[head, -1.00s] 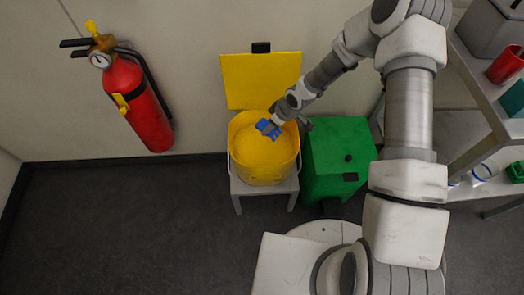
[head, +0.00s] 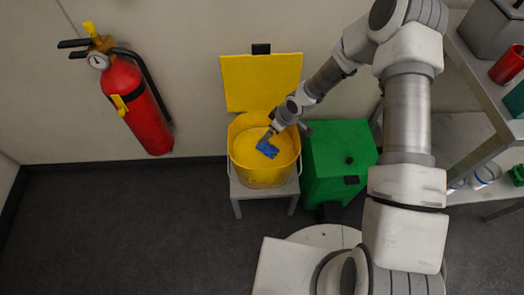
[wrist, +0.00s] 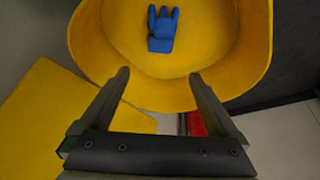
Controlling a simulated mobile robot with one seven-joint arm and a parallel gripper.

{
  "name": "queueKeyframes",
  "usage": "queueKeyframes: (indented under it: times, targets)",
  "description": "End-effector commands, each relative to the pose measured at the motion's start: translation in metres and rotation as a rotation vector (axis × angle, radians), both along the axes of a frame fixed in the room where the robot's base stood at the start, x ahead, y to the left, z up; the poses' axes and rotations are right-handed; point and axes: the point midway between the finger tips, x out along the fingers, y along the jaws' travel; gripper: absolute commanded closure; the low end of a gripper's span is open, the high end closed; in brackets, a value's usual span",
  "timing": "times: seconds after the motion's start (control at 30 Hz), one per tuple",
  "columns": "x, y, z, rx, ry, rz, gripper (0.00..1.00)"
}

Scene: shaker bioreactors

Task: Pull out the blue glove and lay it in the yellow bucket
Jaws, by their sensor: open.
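The blue glove (head: 267,147) lies inside the yellow bucket (head: 238,168). In the wrist view the glove (wrist: 161,29) rests on the bucket floor with its fingers toward the top of the picture, and the bucket rim (wrist: 88,45) curves around it. My gripper (head: 272,132) is over the bucket, near the glove in the head view. In the wrist view my gripper (wrist: 158,80) has its two fingers wide apart with nothing between them. The glove is apart from the fingertips there.
The bucket stands on a small grey stool (head: 237,190) with its yellow lid (head: 262,82) upright behind it. A green bin (head: 335,160) is close on the right. A red fire extinguisher (head: 138,105) hangs on the wall at left. Shelving (head: 470,80) stands at right.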

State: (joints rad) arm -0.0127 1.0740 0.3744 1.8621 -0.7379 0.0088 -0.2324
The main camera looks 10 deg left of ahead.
Motion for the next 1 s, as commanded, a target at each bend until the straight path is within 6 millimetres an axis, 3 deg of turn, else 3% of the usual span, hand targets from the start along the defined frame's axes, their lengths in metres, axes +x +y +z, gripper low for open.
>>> queueKeyframes:
  times: [0.17,0.5,0.7,1.0]
  targets:
    - [-0.002,-0.009,0.024,0.0,-0.002,-0.003,0.05]
    - [-0.016,-0.037,0.102,0.001,-0.003,-0.003,0.05]
    - [-0.023,-0.052,0.139,0.0,-0.001,-0.004,0.05]
    - [-0.028,-0.06,0.16,0.0,0.0,0.001,0.05]
